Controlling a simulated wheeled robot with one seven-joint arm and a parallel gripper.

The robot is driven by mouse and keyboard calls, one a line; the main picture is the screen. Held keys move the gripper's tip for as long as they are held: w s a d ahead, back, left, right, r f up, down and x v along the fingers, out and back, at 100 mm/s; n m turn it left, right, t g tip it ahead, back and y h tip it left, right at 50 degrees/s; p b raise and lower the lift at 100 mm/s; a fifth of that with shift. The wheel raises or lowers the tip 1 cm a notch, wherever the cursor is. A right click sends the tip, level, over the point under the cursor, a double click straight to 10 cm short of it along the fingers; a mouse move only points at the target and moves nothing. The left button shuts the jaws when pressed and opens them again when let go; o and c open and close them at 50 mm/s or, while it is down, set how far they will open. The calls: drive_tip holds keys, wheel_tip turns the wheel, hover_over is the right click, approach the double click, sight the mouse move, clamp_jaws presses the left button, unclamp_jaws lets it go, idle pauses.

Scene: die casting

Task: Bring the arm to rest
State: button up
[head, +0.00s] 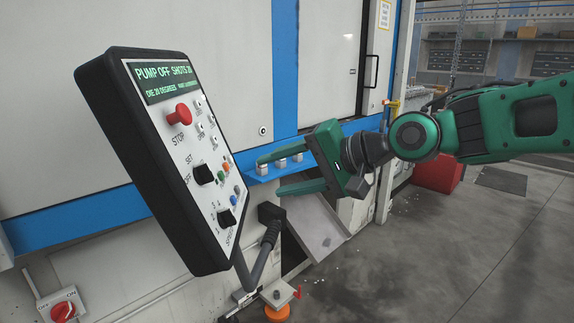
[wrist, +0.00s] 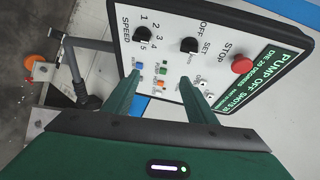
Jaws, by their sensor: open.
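My gripper (head: 290,172) is green, with its two fingers spread apart and nothing between them. It points left toward the control panel (head: 165,150), a black-framed box with a white face, and stands apart from it on the right in the head view. My arm reaches in from the right edge. In the wrist view my gripper (wrist: 160,80) shows open, its fingers pointing at the panel face (wrist: 215,45) near the small coloured buttons. The panel has a red stop button (head: 180,115), two black knobs and a green-lit display reading "PUMP OFF".
A white machine with blue bands (head: 285,60) stands behind the panel. A grey sloping plate (head: 315,228) lies below my gripper. A red rotary switch (head: 63,310) is at the lower left, and a red box (head: 437,173) is at the right. Grey floor (head: 450,260) is open at the lower right.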

drive_tip(key=s+d+f+m+h, duration=0.1)
drive_tip(key=d+f+h, duration=0.3)
drive_tip(key=d, duration=0.6)
drive_tip(key=s+d+f+h, duration=0.15)
drive_tip(key=d+f, duration=0.35)
drive_tip(key=d, duration=0.5)
drive_tip(key=d+f+m+h, duration=0.1)
drive_tip(key=d+f+h, duration=0.35)
drive_tip(key=d, duration=0.55)
drive_tip(key=s+d+f+m+g+h, duration=0.1)
drive_tip(key=s+d+f+g, duration=0.2)
drive_tip(key=s+d, duration=0.5)
drive_tip(key=s+d+f+m+g, duration=0.1)
drive_tip(key=s+d+f, duration=0.3)
drive_tip(key=s+d, duration=0.4)
drive_tip(key=s+g, duration=0.1)
drive_tip(key=s, duration=0.6)
drive_tip(key=shift+f+g+h, duration=0.25)
drive_tip(key=shift+g+h, duration=0.15)
drive_tip(key=shift+w, duration=0.1)
drive_tip(key=shift+w+f, duration=0.25)
drive_tip(key=shift+w, duration=0.25)
